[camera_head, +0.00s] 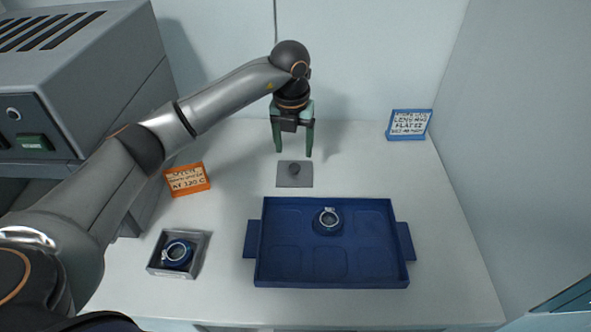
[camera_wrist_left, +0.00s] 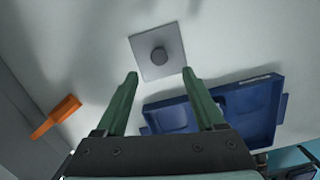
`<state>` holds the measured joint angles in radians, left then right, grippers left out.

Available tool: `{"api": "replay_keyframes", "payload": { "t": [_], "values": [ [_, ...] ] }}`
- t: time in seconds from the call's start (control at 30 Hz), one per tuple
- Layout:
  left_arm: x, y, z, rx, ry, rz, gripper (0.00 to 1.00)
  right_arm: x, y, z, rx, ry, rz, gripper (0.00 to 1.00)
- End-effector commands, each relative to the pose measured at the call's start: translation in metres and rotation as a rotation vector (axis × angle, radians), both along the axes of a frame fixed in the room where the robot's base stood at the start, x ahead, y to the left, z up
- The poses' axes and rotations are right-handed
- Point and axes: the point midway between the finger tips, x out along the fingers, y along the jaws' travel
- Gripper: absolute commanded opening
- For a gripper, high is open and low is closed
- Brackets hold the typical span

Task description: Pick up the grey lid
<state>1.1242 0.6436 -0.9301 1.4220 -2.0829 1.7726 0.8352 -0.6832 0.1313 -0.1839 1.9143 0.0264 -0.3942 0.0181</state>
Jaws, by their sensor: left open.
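The grey lid (camera_head: 294,174) is a flat square plate with a round dark knob in its middle. It lies on the white table behind the blue tray. It also shows in the left wrist view (camera_wrist_left: 158,54), ahead of the fingertips. My left gripper (camera_head: 294,153) has green fingers, points down and hangs above and just behind the lid. In the left wrist view its two fingers (camera_wrist_left: 160,73) are apart with nothing between them. My right gripper is not in view.
A blue tray (camera_head: 333,281) with a ringed round part (camera_head: 327,221) stands in front of the lid. A small grey box (camera_head: 206,245) holds a similar part (camera_head: 177,253).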

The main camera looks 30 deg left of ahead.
Motion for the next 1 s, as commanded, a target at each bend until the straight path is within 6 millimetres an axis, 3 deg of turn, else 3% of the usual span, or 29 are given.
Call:
{"api": "replay_keyframes", "payload": {
  "t": [0.27,0.53,0.83,1.0],
  "values": [
    [0.003,0.001,-0.025,-0.001,0.002,0.0,0.71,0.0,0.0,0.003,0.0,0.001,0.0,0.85],
    [0.009,0.004,-0.063,-0.001,0.001,0.0,0.71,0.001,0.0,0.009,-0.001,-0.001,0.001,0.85],
    [0.01,0.004,-0.07,-0.002,-0.001,0.0,0.71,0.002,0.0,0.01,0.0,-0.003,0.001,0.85],
    [0.01,0.004,-0.07,-0.002,-0.001,0.0,0.54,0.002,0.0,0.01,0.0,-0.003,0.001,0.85]
  ]
}}
